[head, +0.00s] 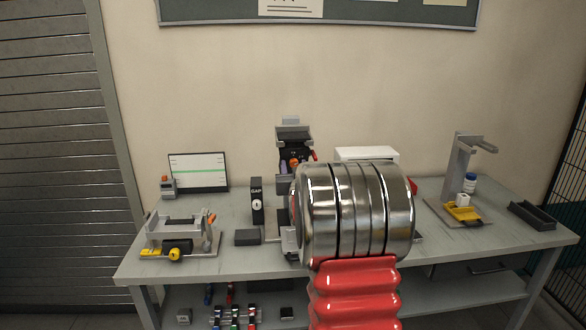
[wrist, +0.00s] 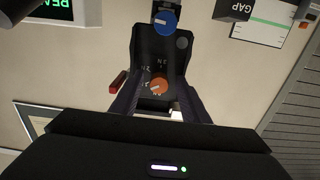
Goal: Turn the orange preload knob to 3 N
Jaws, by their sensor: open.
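The orange preload knob (wrist: 159,87) sits on a dark panel (wrist: 160,48) in the wrist view. A pale pointer line crosses it, and small white markings around it are too small to read surely. My gripper (wrist: 157,92) is open, with one dark finger on each side of the knob; I cannot tell whether they touch it. In the head view the orange knob (head: 294,163) shows small on the dark clamp unit (head: 294,137) behind my arm. My gripper is mostly hidden there by my own arm.
A blue knob (wrist: 165,21) and a red lever (wrist: 118,82) are near the orange knob. A GAP box (head: 256,201) stands left of the clamp unit. A fixture with a yellow knob (head: 174,254) is at the left, a grey stand (head: 461,165) at the right.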

